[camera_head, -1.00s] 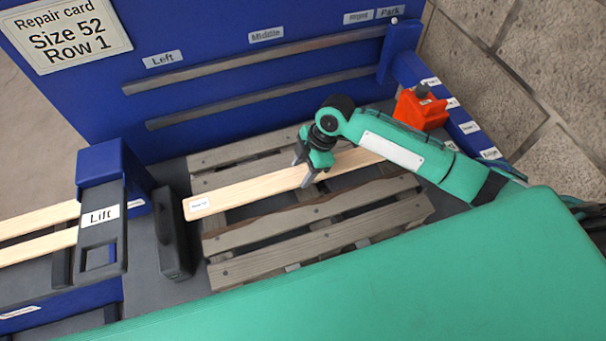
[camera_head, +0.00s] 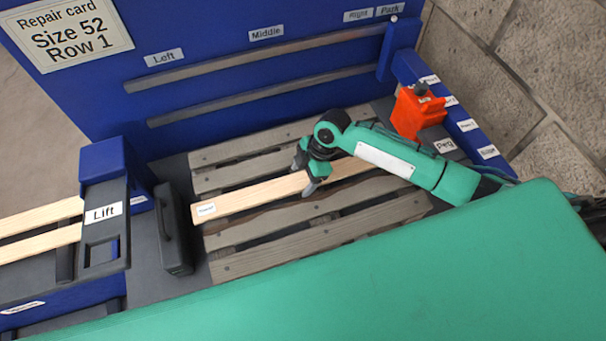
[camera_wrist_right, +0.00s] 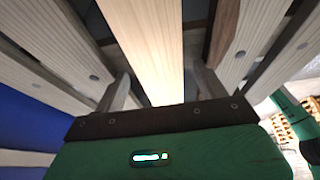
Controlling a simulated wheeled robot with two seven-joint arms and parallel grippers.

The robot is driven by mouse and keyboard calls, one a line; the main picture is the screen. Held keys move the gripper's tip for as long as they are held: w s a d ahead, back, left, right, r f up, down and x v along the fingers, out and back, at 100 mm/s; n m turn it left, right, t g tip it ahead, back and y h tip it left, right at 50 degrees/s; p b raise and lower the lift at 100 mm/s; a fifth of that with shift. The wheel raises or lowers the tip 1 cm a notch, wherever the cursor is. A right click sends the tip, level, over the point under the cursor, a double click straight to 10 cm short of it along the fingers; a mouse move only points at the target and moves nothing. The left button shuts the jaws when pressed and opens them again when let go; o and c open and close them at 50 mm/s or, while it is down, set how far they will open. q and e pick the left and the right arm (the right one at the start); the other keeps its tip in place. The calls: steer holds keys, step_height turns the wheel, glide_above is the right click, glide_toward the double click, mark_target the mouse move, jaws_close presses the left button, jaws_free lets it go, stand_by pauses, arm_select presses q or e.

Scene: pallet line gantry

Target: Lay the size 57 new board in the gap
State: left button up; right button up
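A pale new board (camera_head: 245,198) lies across the grey pallet (camera_head: 290,232), in line with its slats and between weathered ones. Its left end has a small label that I cannot read. The board's left end is about even with the slat ends. My right gripper (camera_head: 306,173) is over the board's middle, with a finger on each side. In the right wrist view the board (camera_wrist_right: 150,45) runs between the two fingers, with a gap visible at each side, so the gripper is open. My left gripper is not in view. The repair card (camera_head: 70,35) reads Size 52, Row 1.
Two pale boards (camera_head: 45,240) lie at the lift (camera_head: 100,235) on the left. A dark upright block (camera_head: 172,235) stands beside the pallet's left end. A red tool (camera_head: 415,112) sits at the right. A blue panel with two rails (camera_head: 260,92) rises behind.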

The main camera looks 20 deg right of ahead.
steer(key=p+v, duration=0.9)
steer(key=v, duration=0.3)
stand_by(0.7)
